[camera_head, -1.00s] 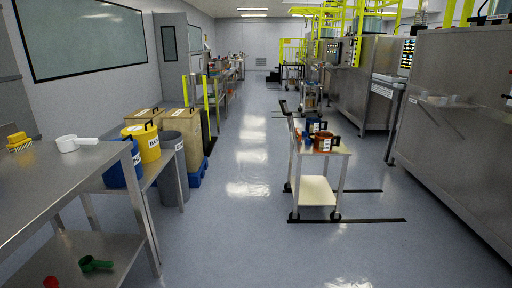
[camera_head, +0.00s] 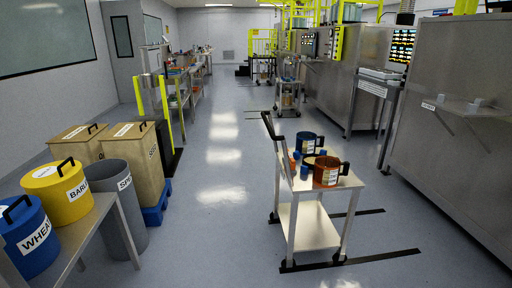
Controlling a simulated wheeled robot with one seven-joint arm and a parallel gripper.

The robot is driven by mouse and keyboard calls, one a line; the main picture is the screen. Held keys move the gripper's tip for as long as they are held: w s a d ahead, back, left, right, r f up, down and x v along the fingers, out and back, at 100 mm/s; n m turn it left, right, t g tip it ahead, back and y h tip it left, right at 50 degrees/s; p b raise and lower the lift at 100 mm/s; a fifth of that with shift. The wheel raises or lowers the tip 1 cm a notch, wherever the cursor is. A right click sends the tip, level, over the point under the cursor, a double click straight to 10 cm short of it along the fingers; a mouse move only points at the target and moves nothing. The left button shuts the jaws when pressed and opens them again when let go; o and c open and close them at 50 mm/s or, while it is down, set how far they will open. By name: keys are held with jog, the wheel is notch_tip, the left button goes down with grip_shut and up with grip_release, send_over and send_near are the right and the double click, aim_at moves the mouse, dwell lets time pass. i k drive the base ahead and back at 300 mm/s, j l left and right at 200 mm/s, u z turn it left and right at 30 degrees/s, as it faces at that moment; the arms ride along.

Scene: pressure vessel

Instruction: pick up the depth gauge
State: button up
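I cannot make out a depth gauge in the head view. A white cart (camera_head: 312,232) stands ahead, right of centre, with a dark handle at its left end. On its top are a blue mug-like container (camera_head: 308,141), an orange-brown one (camera_head: 327,171) with a dark handle, and small blue-capped items (camera_head: 304,172). These are too small to identify for certain. My gripper is not in view.
Steel machines (camera_head: 455,130) line the right. The middle aisle floor (camera_head: 215,225) is clear.

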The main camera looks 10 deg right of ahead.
aim_at(292, 162)
jog(key=i, duration=1.85)
jog(key=i+l+u, duration=0.2)
jog(key=i, duration=0.25)
jog(key=i+l+u, duration=0.2)
jog(key=i, duration=0.25)
jog(key=l, duration=0.5)
